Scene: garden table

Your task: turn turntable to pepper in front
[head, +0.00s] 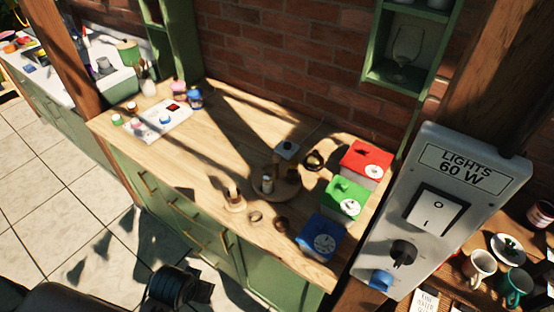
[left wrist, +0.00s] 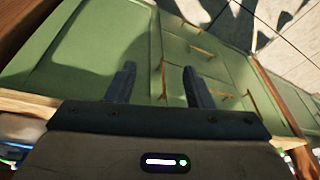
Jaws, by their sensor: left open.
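A round wooden turntable (head: 284,190) stands on the wooden worktop toward its right part. A small pale jar (head: 267,184) stands on its front left side. Other small dark items stand behind it, partly in shadow. They are too small for me to tell which one is the pepper. My left gripper (left wrist: 159,80) shows in the left wrist view with its two dark fingers apart and nothing between them. Green cabinet fronts with brass handles lie beyond the fingers, and the turntable is not in that view. My right gripper is not in view.
Red (head: 366,159), green (head: 344,197) and blue (head: 321,237) boxes stand right of the turntable. A white switch panel (head: 440,205) rises at right. The worktop's middle is clear.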

